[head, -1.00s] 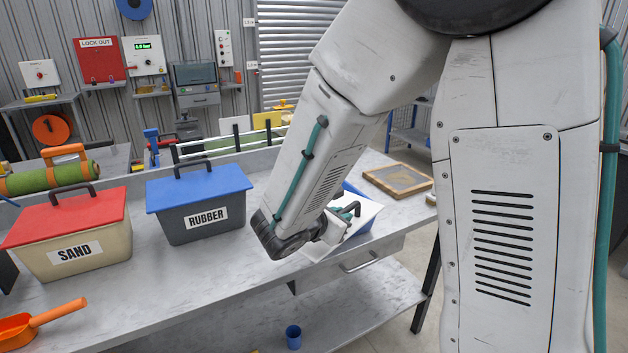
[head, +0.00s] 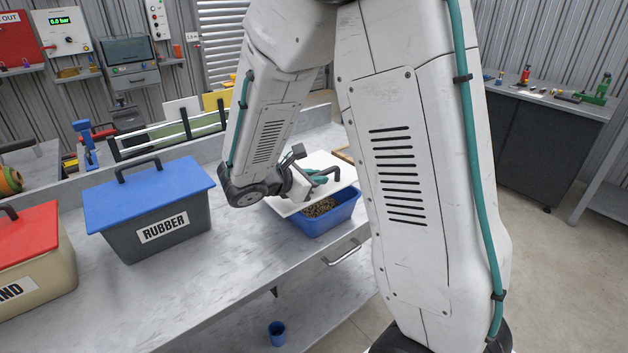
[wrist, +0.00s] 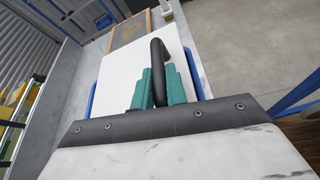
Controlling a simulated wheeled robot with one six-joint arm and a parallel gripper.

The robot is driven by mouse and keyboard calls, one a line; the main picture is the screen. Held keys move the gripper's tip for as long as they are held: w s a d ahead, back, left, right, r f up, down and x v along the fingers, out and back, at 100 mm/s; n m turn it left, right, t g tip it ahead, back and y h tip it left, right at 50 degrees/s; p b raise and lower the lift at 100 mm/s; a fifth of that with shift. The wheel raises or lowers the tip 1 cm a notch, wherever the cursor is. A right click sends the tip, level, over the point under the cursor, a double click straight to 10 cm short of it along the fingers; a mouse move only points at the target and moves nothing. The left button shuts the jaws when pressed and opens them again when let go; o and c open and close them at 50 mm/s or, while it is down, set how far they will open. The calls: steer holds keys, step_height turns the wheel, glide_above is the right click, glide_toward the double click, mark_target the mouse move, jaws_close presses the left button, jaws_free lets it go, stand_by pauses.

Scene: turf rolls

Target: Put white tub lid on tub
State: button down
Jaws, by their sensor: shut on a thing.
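The white lid (head: 284,203) has a dark arched handle and is held above the blue tub (head: 342,214). The tub stands on the bench near its front edge, with brown grainy contents showing at the front. The lid looks tilted and covers much of the tub's opening; I cannot tell whether they touch. My gripper (head: 318,177) is shut on the lid's handle. In the wrist view, the teal fingers (wrist: 160,88) grip the handle (wrist: 158,62) over the white lid (wrist: 118,74), and blue tub rim (wrist: 193,75) shows beside the lid.
A grey tub with a blue lid, labelled RUBBER (head: 160,225), stands left of the blue tub. The red-lidded tub (head: 30,245) is further left. A wooden framed panel (wrist: 130,30) lies beyond the lid. Bare bench lies in front of the RUBBER tub.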

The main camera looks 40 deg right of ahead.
steer(key=w+d, duration=0.2)
steer(key=w, duration=0.1)
steer(key=shift+w+d+f, duration=0.3)
steer(key=shift+w+d, duration=0.05)
steer(key=shift+d, duration=0.05)
steer(key=shift+f, duration=1.7)
steer(key=c, duration=1.4)
jaws_free()
